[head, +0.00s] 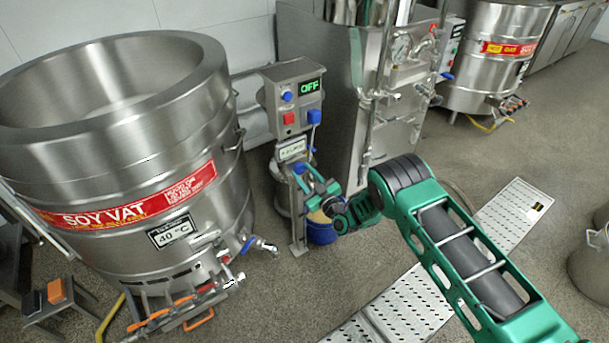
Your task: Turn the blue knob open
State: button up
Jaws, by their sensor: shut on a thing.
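A blue knob (299,168) sits low on the colloid mill (289,150), below its control box. It is small in the head view and partly covered by my gripper. My gripper (302,178) reaches in from the right, and its fingers are shut on the blue knob. The finger contact is too small to see in detail, and I cannot tell the knob's turn angle. The control box (270,95) above carries a green display (310,86) that reads OFF, a blue button (287,97), a red button (289,118) and a larger blue part (314,116).
A blue bucket (320,236) stands on the floor below my gripper. A large steel soy vat (100,150) stands close on the left, with a blue-handled tap (248,244). A steel cabinet (325,60) with pipes stands behind. Floor grates (410,302) lie to the right.

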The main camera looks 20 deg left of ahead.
jog(key=shift+w+d+f, duration=0.2)
jog(key=shift+w+d, duration=0.1)
jog(key=shift+d, duration=0.05)
jog(key=o, duration=1.1)
jog(key=shift+c, duration=0.2)
jog(key=shift+s+a+r, duration=0.1)
jog(key=shift+s+a, duration=0.05)
jog(key=shift+a, duration=0.05)
jog(key=shift+s, duration=0.1)
jog(key=v, duration=1)
jog(key=shift+d, duration=0.3)
